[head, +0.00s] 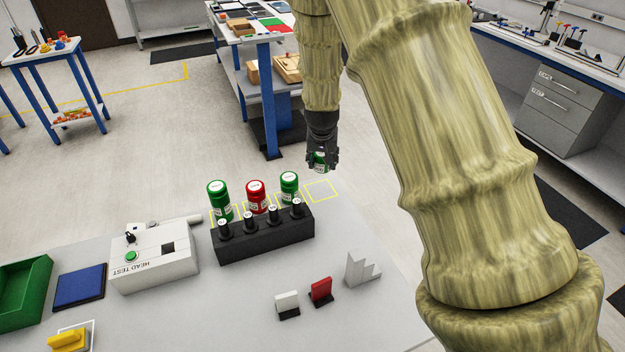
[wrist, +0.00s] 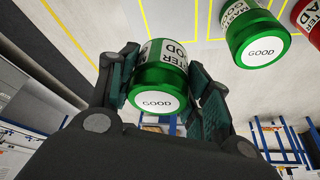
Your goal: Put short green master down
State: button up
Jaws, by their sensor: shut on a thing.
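My gripper (head: 322,152) is shut on a short green master (head: 320,161), a can with a white label. In the wrist view the held green master (wrist: 160,78) sits between both fingers, its white end reading GOOD. In the head view it hangs above the table's far edge, near an empty yellow-outlined square (head: 321,191). To the left stand a green master (head: 289,187), a red master (head: 256,197) and another green master (head: 219,200). The gap beneath the held can is hard to judge.
A black rack (head: 263,234) with several black-handled pieces stands in front of the masters.

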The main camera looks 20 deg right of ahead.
aim_at(321, 169)
jog(key=shift+w, duration=0.3)
notch_tip(321, 169, down, 4)
jog(key=shift+w+f+p, duration=0.1)
jog(key=shift+f+p, duration=0.05)
jog(key=shift+p, duration=0.8)
jog(key=shift+f+p, duration=0.95)
jog(key=shift+f, duration=1.75)
jog(key=shift+f, duration=0.1)
jog(key=o, duration=1.3)
jog(key=shift+b+v, duration=1.8)
jog(key=shift+v, duration=4.35)
